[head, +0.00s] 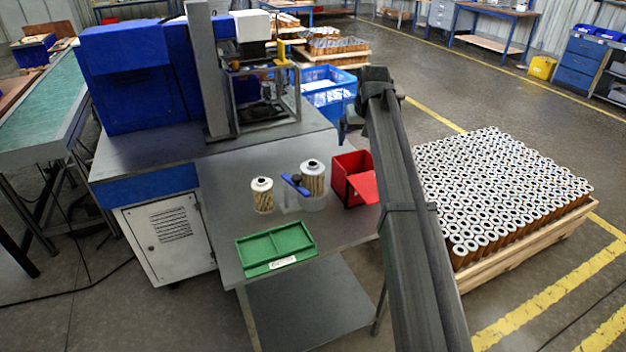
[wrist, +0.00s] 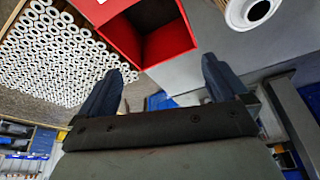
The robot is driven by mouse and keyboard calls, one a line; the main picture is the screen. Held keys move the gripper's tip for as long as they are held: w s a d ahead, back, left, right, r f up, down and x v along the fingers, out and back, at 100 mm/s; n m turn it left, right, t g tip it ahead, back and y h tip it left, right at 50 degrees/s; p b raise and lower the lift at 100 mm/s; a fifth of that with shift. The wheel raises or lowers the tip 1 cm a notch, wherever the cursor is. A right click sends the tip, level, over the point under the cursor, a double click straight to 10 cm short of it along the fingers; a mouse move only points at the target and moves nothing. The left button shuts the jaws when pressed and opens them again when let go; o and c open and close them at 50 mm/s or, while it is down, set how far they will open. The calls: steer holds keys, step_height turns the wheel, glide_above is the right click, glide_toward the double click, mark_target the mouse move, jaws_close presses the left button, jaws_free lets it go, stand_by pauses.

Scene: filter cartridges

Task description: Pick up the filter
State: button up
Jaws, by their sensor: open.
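Two pale filters with white end caps stand upright on the grey table in the head view. One filter (head: 262,196) stands free on the left. The other filter (head: 312,178) stands to its right, behind or in a clear holder with a blue clamp (head: 295,184). In the wrist view part of one filter (wrist: 250,10) shows at the top right edge, cut off by the frame; I cannot tell which one it is. My gripper (wrist: 162,82) is open and empty, its two dark fingers apart. It is away from both filters; in the head view it is mostly hidden by my arm.
A red bin (head: 350,187) stands right of the filters, partly behind my arm; it also shows in the wrist view (wrist: 170,45). A green two-compartment tray (head: 276,247) lies at the table front. A pallet (head: 520,240) of many filters stands right. A machine (head: 240,100) stands behind.

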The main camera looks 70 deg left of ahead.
mark_target(312, 171)
steer(key=s+a+r+n+g+h, duration=0.1)
steer(key=s+n, duration=0.1)
steer(key=s, duration=0.5)
steer(key=s+a+r+n+h, duration=0.1)
steer(key=s, duration=0.6)
steer(key=f, duration=0.2)
steer(key=a+f, duration=0.1)
steer(key=f, duration=0.5)
steer(key=shift+w+a, duration=0.2)
steer(key=shift+w, duration=0.05)
steer(key=shift+w+a+f, duration=0.1)
steer(key=shift+f, duration=0.75)
steer(key=shift+w+a+f, duration=0.15)
steer(key=shift+f, duration=0.75)
steer(key=shift+w+a+f, duration=0.1)
steer(key=shift+f, duration=0.75)
steer(key=c, duration=1.1)
step_height(312, 171, up, 9)
steer(key=shift+w+r, duration=0.1)
steer(key=shift+r, duration=0.05)
steer(key=w+d+r, duration=0.1)
steer(key=w+r, duration=0.1)
steer(key=w, duration=0.5)
steer(key=w+r, duration=0.2)
steer(key=w, duration=0.5)
steer(key=shift+w+d, duration=0.3)
steer(key=shift+d, duration=0.05)
